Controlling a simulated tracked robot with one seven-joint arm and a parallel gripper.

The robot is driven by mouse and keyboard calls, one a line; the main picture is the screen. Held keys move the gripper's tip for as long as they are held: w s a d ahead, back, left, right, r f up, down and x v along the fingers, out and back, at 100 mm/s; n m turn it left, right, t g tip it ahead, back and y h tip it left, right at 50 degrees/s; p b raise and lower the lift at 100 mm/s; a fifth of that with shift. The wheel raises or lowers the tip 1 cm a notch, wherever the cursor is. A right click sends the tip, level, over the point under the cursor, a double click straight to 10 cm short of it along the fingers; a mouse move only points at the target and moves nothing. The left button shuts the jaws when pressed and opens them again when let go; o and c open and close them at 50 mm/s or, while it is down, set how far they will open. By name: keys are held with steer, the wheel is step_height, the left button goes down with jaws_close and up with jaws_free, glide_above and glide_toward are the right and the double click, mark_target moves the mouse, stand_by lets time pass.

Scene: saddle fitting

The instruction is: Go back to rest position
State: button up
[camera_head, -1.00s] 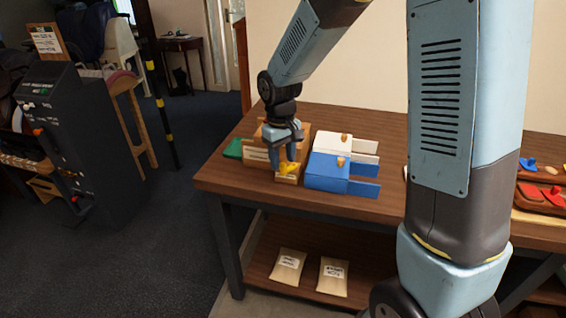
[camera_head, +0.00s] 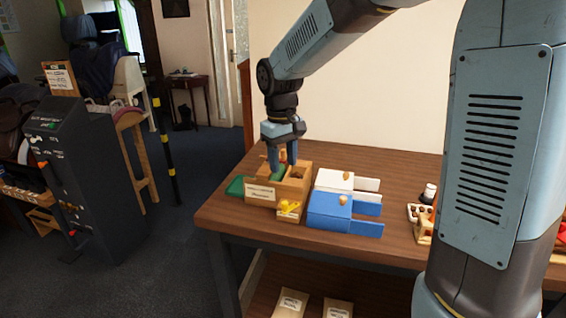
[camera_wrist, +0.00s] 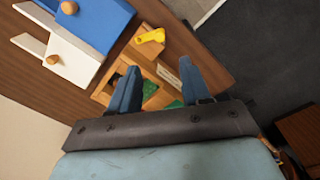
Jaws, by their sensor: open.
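My gripper (camera_head: 283,163) is open above a wooden box (camera_head: 262,193) with a label on its front, at the left end of the table. In the wrist view my two blue fingers (camera_wrist: 164,88) stand apart over the box (camera_wrist: 145,68). A green piece shows inside the box between or below the fingers; I cannot tell whether a finger touches it. A yellow piece (camera_head: 289,206) sits at the box's front right and also shows in the wrist view (camera_wrist: 151,36).
A blue box (camera_head: 329,209) and a white box (camera_head: 333,180), each with a wooden knob, stand right of the wooden box. A green piece (camera_head: 235,187) lies to its left. Small items (camera_head: 424,215) lie farther right. Packets (camera_head: 291,303) lie on the lower shelf.

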steer(key=shift+d+r, duration=0.1)
steer(key=s+d+r+m+t, duration=0.2)
steer(key=s+d+r+m, duration=0.1)
steer(key=s+d, duration=0.6)
steer(key=s+d+r+m+t, duration=0.3)
steer(key=s+d+r, duration=0.2)
steer(key=s+d, duration=0.3)
steer(key=s, duration=0.4)
steer(key=shift+s+d, duration=0.35)
